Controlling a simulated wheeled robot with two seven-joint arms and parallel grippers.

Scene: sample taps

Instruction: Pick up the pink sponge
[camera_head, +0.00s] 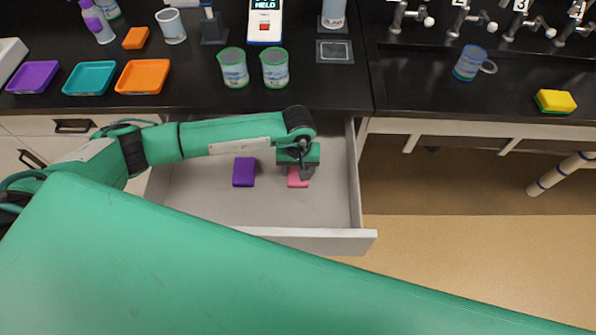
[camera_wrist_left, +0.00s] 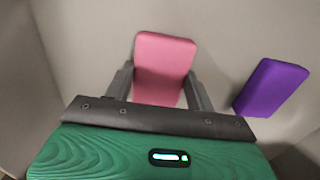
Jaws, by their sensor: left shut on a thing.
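The pink sponge (camera_head: 297,178) lies in the open drawer (camera_head: 300,212), directly below my left gripper (camera_head: 302,172). In the left wrist view, the pink sponge (camera_wrist_left: 162,68) is between the two fingers of my left gripper (camera_wrist_left: 160,88), which are shut on its sides. Its near end is hidden by the gripper body. I cannot tell whether it is clear of the drawer floor. My right gripper is not in view.
A purple sponge (camera_head: 244,172) lies in the drawer beside the pink one. The drawer's front wall (camera_head: 310,240) and the counter edge (camera_head: 240,106) bound the space. Two cups (camera_head: 234,68) stand on the counter above. The drawer floor's right part is clear.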

